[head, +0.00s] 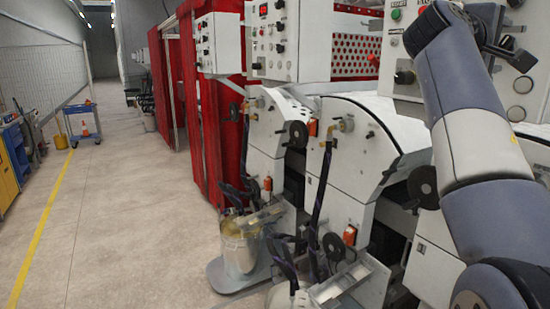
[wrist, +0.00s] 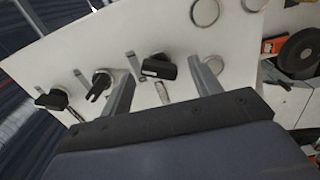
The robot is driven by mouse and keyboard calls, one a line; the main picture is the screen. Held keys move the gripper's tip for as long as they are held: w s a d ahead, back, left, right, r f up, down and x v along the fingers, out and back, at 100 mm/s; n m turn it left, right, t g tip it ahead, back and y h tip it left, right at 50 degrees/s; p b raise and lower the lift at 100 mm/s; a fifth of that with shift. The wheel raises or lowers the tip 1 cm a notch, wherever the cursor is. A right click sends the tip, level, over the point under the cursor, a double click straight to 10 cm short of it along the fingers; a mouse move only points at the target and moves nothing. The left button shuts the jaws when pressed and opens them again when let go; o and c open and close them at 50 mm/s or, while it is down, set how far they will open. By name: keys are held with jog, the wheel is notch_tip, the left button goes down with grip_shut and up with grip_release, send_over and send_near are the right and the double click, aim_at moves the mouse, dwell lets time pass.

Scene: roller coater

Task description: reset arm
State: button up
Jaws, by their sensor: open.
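Two more knobs, a left one (wrist: 50,99) and a middle one (wrist: 99,85), lie left of the fingers. In the head view my arm rises along the right side and bends at the top, near a panel with round buttons (head: 519,85). The fingers are not clear there.
White coating machines (head: 360,150) with handwheels and hoses fill the middle and right. A metal bucket (head: 240,245) stands at their foot. Red curtains (head: 195,110) hang behind. Open floor (head: 120,210) lies at left, with a blue cart (head: 83,122) and cabinets along the far-left wall.

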jog(key=n, duration=0.6)
jog(key=shift+f, duration=0.1)
jog(key=b+v, duration=0.2)
jog(key=v, duration=0.5)
jog(key=shift+a, duration=0.15)
